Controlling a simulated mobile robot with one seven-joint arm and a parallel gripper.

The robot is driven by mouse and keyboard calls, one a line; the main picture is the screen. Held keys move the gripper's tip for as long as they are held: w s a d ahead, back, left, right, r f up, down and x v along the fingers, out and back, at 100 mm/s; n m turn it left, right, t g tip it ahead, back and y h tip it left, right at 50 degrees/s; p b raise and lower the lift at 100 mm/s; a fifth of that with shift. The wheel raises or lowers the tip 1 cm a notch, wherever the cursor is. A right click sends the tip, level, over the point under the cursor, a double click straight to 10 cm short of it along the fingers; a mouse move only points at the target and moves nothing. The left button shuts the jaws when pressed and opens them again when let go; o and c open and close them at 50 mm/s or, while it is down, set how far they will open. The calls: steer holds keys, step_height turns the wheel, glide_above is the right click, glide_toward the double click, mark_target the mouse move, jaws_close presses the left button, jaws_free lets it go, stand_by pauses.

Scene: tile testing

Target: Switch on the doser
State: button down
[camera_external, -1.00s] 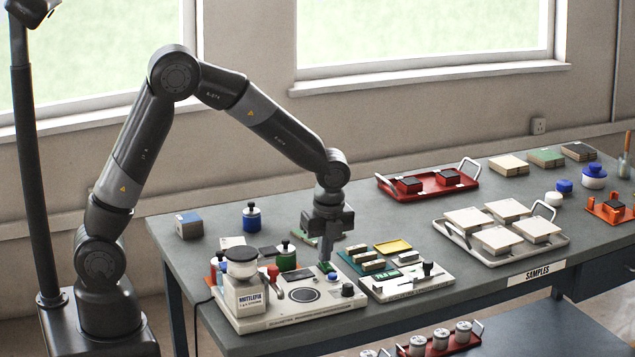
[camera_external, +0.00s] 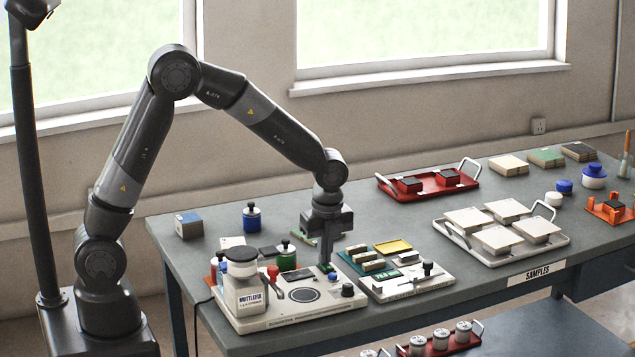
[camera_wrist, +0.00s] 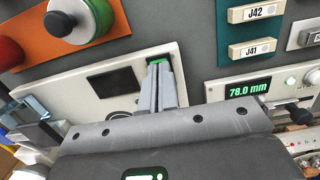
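The doser (camera_external: 290,323) is a white flat unit at the table's front left, with a jar labelled MOTTLEFIX (camera_external: 247,297) on its left end. Its pale panel (camera_wrist: 70,72) and a dark rectangle (camera_wrist: 113,84) show in the wrist view. A small green switch (camera_wrist: 156,61) is at the panel's far edge, partly hidden by my fingertips. My gripper (camera_external: 327,260) points down over the back right of the doser. In the wrist view my gripper's fingers (camera_wrist: 160,72) are together with nothing seen between them, right at the switch. I cannot tell whether they touch it.
A gauge (camera_wrist: 248,90) reading 78.0 mm stands right of the doser, with labelled sample blocks (camera_wrist: 256,11) behind it. A red tray (camera_external: 425,190) and a sample tray (camera_external: 465,237) lie farther right.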

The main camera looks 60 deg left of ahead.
mark_target(329, 267)
steer(key=shift+s+d, duration=0.1)
steer(key=shift+d, duration=0.7)
step_height(329, 267, up, 14)
steer(key=d, duration=0.2)
steer(key=shift+a+y, duration=0.3)
steer(key=shift+a, duration=0.5)
